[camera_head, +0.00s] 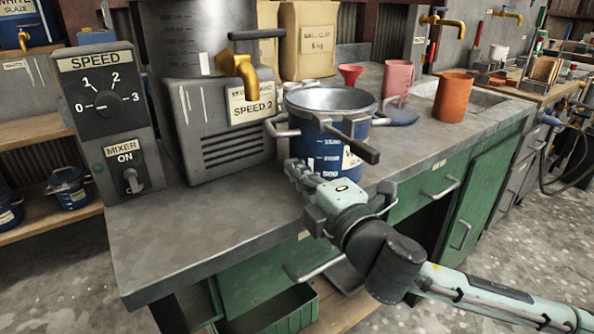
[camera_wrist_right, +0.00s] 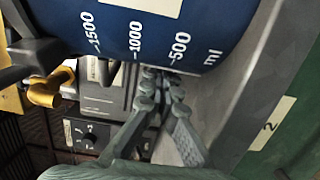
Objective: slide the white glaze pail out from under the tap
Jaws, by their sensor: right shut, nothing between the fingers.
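The glaze pail (camera_head: 322,139) is blue, with a volume scale, a partly hidden white label and a grey rim. It stands upright on the bench. In the wrist view its blue wall (camera_wrist_right: 180,22) fills the top. The brass tap (camera_head: 240,70) comes off the mixer tank; in the head view its spout ends left of the pail's rim. My right gripper (camera_head: 294,170) is shut and empty, low at the pail's near left side. In the wrist view its fingertips (camera_wrist_right: 163,78) are together close by the 500 mark; I cannot tell whether they touch. My left gripper is out of view.
The mixer housing (camera_head: 222,138) stands left of the pail, and the speed control box (camera_head: 106,125) further left. A red funnel (camera_head: 349,75), a pink jug (camera_head: 397,80) and an orange pot (camera_head: 453,97) stand to the right. The bench front (camera_head: 200,225) is clear.

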